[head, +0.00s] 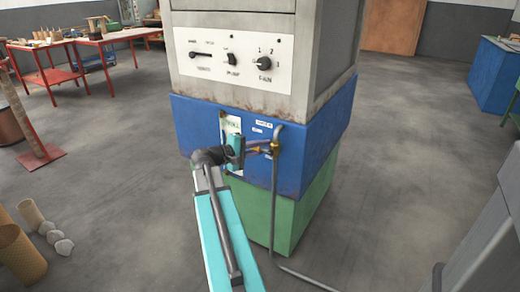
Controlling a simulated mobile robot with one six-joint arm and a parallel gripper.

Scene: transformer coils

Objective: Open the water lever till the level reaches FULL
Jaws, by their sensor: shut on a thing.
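The water lever (258,150) sits on the front of the machine's blue section, beside a brass valve (275,146) on a grey pipe. My gripper (243,150) is at the lever from the left and is shut on it. The jaws hide part of the lever, so its exact angle is hard to tell. A level gauge (232,124) with a pale label strip stands just behind and above my gripper. My gripper and wrist cover its lower part. The water level and the FULL mark cannot be read at this size.
Above is a white control panel (235,58) with a lever and knobs. The grey pipe (276,200) runs down to the floor. A red table (95,42) stands back left, cardboard tubes (20,252) lower left, a blue bench (490,75) right.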

